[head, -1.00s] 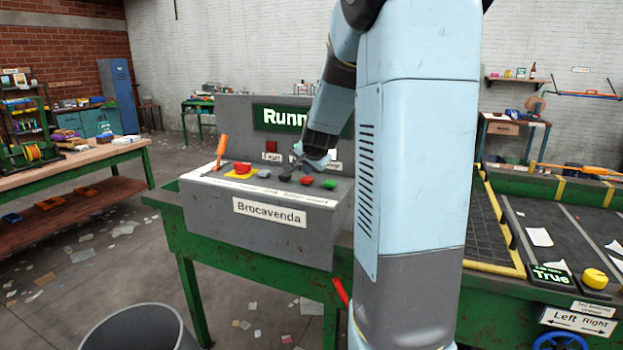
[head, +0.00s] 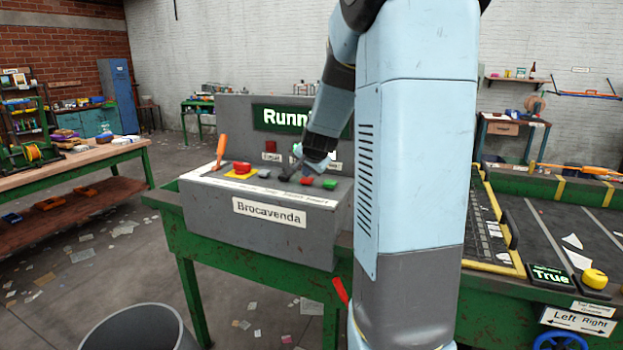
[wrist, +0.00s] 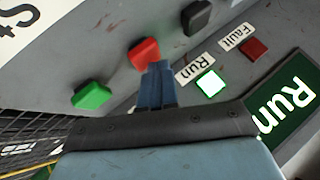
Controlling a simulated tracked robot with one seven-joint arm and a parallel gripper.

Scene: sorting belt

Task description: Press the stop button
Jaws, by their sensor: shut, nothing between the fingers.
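The grey control box (head: 255,222) bears a red button (head: 307,180), a green button (head: 329,184) and a grey-black button (head: 263,173). The red button (wrist: 145,53) and green button (wrist: 91,95) show large in the wrist view; a label cut off there begins with "St". A larger red mushroom button (head: 242,167) sits on a yellow plate. My gripper (wrist: 157,66) is shut and empty, its blue fingertips close beside the red button. In the head view it is low over the panel; contact cannot be told.
The green Run lamp (wrist: 210,84) is lit and the dark Fault lamp (wrist: 254,48) shows beside it. The display (head: 284,119) reads "Runn", partly hidden by my arm. An orange lever (head: 221,151) stands at the panel's left. Conveyor belts (head: 540,225) lie at right.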

